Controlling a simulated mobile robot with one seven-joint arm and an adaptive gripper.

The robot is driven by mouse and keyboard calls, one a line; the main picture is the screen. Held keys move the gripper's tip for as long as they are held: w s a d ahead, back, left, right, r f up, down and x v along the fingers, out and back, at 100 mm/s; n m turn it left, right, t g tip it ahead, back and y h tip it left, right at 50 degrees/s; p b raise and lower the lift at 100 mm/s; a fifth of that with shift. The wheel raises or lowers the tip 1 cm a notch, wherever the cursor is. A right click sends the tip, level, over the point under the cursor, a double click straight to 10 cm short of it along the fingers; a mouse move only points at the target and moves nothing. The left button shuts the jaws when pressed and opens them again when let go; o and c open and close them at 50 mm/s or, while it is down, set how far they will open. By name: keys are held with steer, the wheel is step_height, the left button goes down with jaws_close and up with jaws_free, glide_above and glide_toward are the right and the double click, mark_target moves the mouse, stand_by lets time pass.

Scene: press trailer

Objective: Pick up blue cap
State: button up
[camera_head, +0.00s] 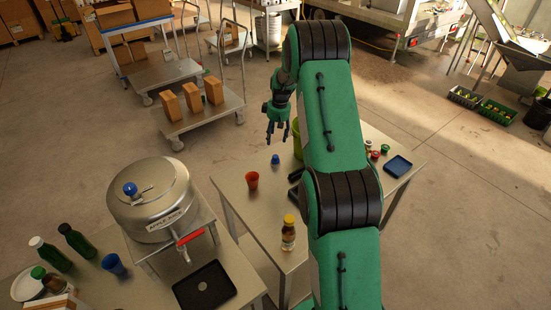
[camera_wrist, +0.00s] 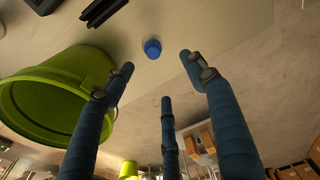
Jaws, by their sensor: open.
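The small blue cap (camera_head: 275,159) lies on the metal table (camera_head: 229,192), near its far left edge. It also shows in the wrist view (camera_wrist: 152,48), beyond the fingertips and between them. My gripper (camera_head: 277,136) is open and empty, above the table and a little beyond the cap in the head view. In the wrist view my gripper's fingers (camera_wrist: 160,85) are spread wide, with the cap apart from them.
A green bucket (camera_wrist: 45,95) stands close beside my gripper; my arm hides most of it in the head view. A red cup (camera_head: 252,180) and a yellow-capped bottle (camera_head: 288,233) stand on the table. Black items (camera_wrist: 102,12) lie near the cap.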

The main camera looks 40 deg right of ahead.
mark_target(276, 156)
steer(key=shift+d+f, duration=0.95)
steer(key=shift+f, duration=0.25)
steer(key=shift+w+a+f+p, duration=0.1)
steer(key=shift+w+f+p, duration=0.1)
steer(key=shift+f, duration=1.2)
steer(key=shift+w+f+p, duration=0.2)
steer(key=shift+f, duration=1.2)
steer(key=shift+w+a+f+p, duration=0.1)
steer(key=shift+w+f+p, duration=0.1)
steer(key=shift+f, duration=1.2)
steer(key=shift+f, duration=0.1)
steer(key=shift+w+f+p, duration=0.2)
steer(key=shift+f+p, duration=0.05)
steer(key=shift+f, duration=1)
steer(key=shift+w+f+p, duration=0.2)
steer(key=shift+f, duration=1.05)
steer(key=c, duration=1.3)
